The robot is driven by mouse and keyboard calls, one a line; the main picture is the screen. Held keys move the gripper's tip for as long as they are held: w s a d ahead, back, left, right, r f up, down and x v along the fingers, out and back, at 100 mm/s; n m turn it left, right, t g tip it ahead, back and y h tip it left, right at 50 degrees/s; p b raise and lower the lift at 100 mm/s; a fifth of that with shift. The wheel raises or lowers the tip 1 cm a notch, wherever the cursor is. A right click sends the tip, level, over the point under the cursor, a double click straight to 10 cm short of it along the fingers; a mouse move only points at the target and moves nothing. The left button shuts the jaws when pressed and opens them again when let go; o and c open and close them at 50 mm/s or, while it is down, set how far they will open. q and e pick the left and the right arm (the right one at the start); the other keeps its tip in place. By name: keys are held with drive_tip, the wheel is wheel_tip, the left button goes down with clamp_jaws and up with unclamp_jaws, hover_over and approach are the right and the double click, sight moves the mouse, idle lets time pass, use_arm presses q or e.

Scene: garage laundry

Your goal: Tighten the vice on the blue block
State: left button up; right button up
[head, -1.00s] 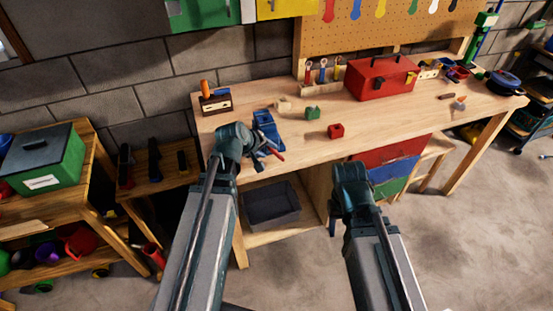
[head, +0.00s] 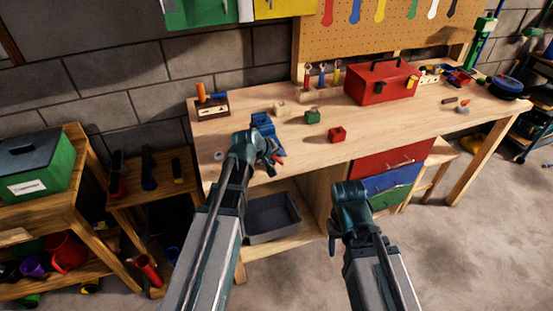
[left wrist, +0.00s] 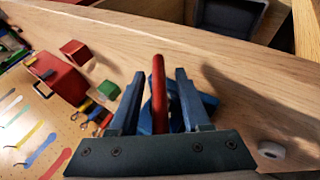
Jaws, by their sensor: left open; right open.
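The blue vice (head: 262,121) stands near the front left edge of the wooden workbench, partly hidden by my left arm in the head view. It also shows behind the fingers in the left wrist view (left wrist: 207,103). Its red handle bar (left wrist: 158,92) lies between my left gripper's two open fingers, with gaps on both sides. The bar's red end (head: 279,160) shows beside my left gripper (head: 268,157) in the head view. I cannot make out a blue block in the vice's jaws. My right gripper (head: 335,234) is open and empty in front of the bench.
A green block (head: 312,117), a red block (head: 338,134) and a red toolbox (head: 380,84) are on the bench (head: 305,152). A small wooden box (head: 212,107) is at its back left. A white round piece (left wrist: 271,149) lies near the vice. A grey bin (head: 272,217) is below.

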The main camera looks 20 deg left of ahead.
use_arm(q)
clamp_jaws()
drive_tip(key=shift+w+r+g+y+p, duration=0.1)
drive_tip(key=shift+r+g+y+p, duration=0.15)
drive_tip(key=shift+p, duration=0.3)
drive_tip(key=shift+g+y+p, duration=0.25)
drive_tip(key=shift+y+p, duration=0.05)
drive_tip(key=shift+y, duration=0.05)
drive_tip(key=shift+a+f+m+g+y+p, duration=0.2)
drive_tip(key=shift+m+g+y+p, duration=0.1)
drive_tip(key=shift+g+y+p, duration=0.15)
drive_tip(key=shift+f+y, duration=0.1)
drive_tip(key=shift+y, duration=0.25)
drive_tip(key=shift+a, duration=0.1)
unclamp_jaws()
